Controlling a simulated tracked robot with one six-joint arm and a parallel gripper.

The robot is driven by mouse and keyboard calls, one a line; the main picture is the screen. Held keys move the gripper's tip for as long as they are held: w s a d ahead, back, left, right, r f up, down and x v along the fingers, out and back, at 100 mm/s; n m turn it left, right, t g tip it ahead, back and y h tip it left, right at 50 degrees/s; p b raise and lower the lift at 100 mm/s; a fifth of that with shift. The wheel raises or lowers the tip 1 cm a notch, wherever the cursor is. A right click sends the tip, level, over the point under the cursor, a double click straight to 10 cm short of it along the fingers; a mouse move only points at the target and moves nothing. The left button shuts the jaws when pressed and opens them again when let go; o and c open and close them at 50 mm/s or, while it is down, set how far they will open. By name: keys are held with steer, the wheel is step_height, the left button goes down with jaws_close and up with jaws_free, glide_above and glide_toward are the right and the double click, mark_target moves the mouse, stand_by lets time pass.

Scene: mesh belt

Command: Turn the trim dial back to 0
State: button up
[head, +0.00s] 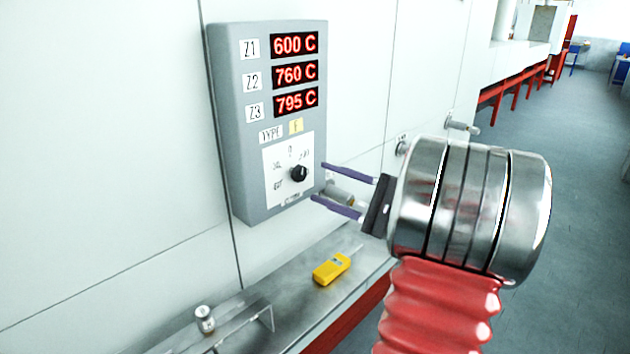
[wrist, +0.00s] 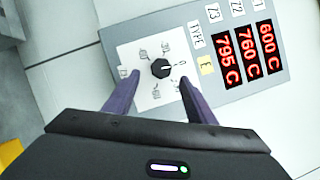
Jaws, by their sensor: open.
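The trim dial is a small round black knob (head: 299,173) on a white printed plate (head: 273,190), low on a grey wall box (head: 236,130). A 0 is printed above the knob in the head view, with other marks around it. The knob also shows in the wrist view (wrist: 160,69), with a small pale mark; its exact setting is too small to read. My gripper (head: 320,182) is open and empty, its two purple fingers pointing at the plate. In the wrist view the fingers (wrist: 160,77) lie either side below the knob, not closed on it.
Red displays (head: 295,73) read 600 C, 760 C and 795 C. A yellow device (head: 332,269) and a small metal weight-like object (head: 204,318) are on the metal ledge (head: 290,305) below. A pipe fitting (head: 342,194) sticks out behind my fingers. Open floor lies right.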

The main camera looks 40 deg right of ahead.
mark_target(302, 174)
steer(key=v, duration=0.8)
steer(key=shift+s, duration=0.1)
steer(key=a+r+m+h, duration=0.1)
steer(key=a+m+h, duration=0.1)
steer(key=m, duration=0.6)
steer(key=s+a+r+m+h, duration=0.1)
steer(key=a+r+m+h, duration=0.1)
steer(key=m, duration=0.6)
steer(key=a+h, duration=0.1)
steer(key=h, duration=0.1)
steer(key=shift+s+a+h, duration=0.25)
steer(key=shift+h, duration=0.15)
steer(key=shift+w+a, duration=0.2)
steer(key=shift+w, duration=6.7)
